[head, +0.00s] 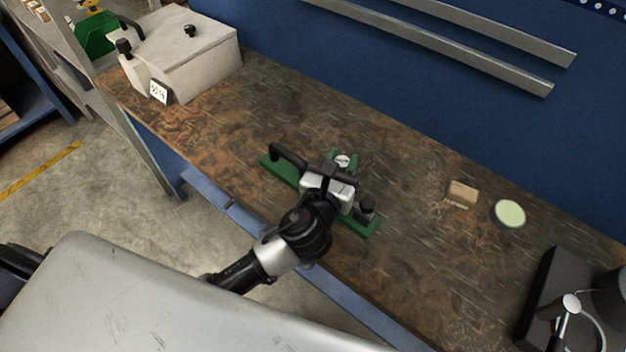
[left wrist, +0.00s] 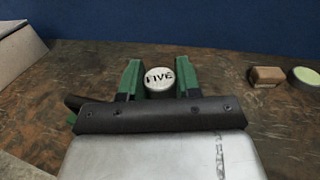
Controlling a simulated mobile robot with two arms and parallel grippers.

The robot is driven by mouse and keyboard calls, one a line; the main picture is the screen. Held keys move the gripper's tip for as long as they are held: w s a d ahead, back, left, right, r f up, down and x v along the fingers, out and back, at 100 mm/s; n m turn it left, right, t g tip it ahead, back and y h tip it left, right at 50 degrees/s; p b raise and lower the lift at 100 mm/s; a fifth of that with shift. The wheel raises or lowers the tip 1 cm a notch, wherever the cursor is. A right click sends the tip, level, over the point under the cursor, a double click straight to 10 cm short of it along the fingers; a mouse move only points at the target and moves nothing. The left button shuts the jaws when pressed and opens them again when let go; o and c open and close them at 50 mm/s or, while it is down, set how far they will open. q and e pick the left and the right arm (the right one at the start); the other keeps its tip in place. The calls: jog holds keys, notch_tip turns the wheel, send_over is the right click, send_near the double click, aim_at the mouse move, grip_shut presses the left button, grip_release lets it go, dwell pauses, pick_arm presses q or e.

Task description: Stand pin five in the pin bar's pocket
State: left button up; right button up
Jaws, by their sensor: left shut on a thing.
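Pin five (head: 342,160) shows as a round white cap; in the left wrist view its top (left wrist: 158,78) reads FIVE. My left gripper (head: 343,162) has green fingers on both sides of the cap and is shut on the pin. The pin's lower part is hidden. The green pin bar (head: 274,168) lies on the bench under my gripper, with a black handle (head: 288,154) at its left end and a dark knob (head: 367,205) at its right end. My gripper covers the bar's middle; I cannot see the pocket or whether the pin touches it. My right gripper is not in view.
A small tan block (head: 462,191) and a pale green round disc (head: 509,213) lie to the right on the bench. Dark equipment (head: 545,290) stands at the lower right. A whitish case (head: 185,55) stands at the far left. The bench between case and bar is clear.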

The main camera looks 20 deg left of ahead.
pick_arm(q)
jog(key=w+d+r+m+h, duration=0.1)
jog(key=w+d+r+h, duration=0.1)
jog(key=w+d, duration=0.25)
jog(key=a+f+b, duration=0.1)
jog(key=a+f, duration=0.2)
jog(key=s+a+f+b, duration=0.1)
jog(key=a+f, duration=0.3)
jog(key=a+f+b, duration=0.1)
jog(key=a+f, duration=0.2)
jog(key=f, duration=0.1)
jog(key=shift+s+a+f, duration=0.15)
jog(key=shift+s+a, duration=0.05)
jog(key=shift+a, duration=0.05)
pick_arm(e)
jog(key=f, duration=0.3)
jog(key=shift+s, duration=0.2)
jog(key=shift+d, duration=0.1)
pick_arm(q)
jog(key=o, duration=0.6)
jog(key=shift+f, duration=0.15)
jog(key=shift+c, duration=0.2)
jog(key=shift+o, duration=0.8)
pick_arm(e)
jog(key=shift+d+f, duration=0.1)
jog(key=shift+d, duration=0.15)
pick_arm(q)
jog(key=shift+r, duration=0.2)
